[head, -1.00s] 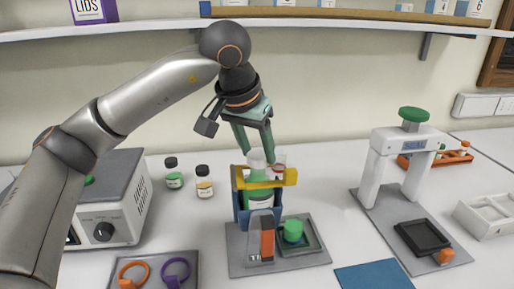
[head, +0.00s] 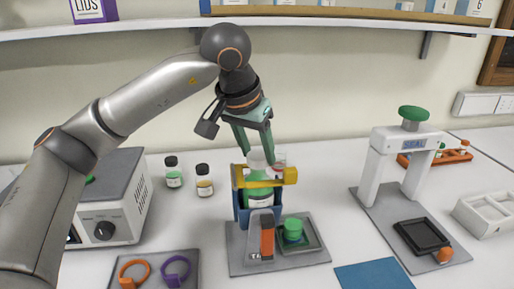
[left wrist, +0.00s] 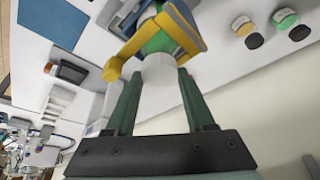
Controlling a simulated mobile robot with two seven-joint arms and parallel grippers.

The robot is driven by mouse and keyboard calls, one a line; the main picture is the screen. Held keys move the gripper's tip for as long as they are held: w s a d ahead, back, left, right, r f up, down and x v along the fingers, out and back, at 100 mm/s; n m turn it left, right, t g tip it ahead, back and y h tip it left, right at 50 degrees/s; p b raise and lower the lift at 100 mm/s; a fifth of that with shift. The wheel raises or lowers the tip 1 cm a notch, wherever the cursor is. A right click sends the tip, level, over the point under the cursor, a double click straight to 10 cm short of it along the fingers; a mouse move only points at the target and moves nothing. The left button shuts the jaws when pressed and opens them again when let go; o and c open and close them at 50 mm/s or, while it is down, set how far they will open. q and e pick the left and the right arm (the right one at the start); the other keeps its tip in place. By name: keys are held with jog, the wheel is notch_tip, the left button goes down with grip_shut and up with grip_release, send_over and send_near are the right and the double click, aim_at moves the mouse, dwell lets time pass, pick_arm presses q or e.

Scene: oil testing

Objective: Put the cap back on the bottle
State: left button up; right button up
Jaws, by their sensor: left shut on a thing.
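A bottle (head: 258,198) with a green band stands upright in a blue and yellow holder (head: 240,213) on a grey plate. The holder's yellow part (left wrist: 182,28) shows around the bottle in the left wrist view. My left gripper (head: 256,150) points down over the bottle, its green fingers shut on the white piece (left wrist: 160,70) at the bottle's top. I cannot tell whether this piece is a cap or the bottle's neck, nor whether it is seated. A green round piece (head: 292,228) sits in a dark tray beside the holder. My right gripper is not in view.
Two small dark-capped bottles (head: 173,173) (head: 204,182) stand behind to the left. A grey box with a knob (head: 120,205) is at left, a tray with rings (head: 155,255) in front. A white press (head: 408,145) stands at right, with a blue mat (head: 375,275) nearer.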

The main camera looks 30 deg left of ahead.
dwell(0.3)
pick_arm(q)
jog(key=o, duration=1.6)
jog(key=shift+c, duration=0.2)
jog(key=shift+r+p, duration=3.25)
jog(key=shift+r, duration=0.3)
jog(key=shift+c, duration=0.3)
grip_shut()
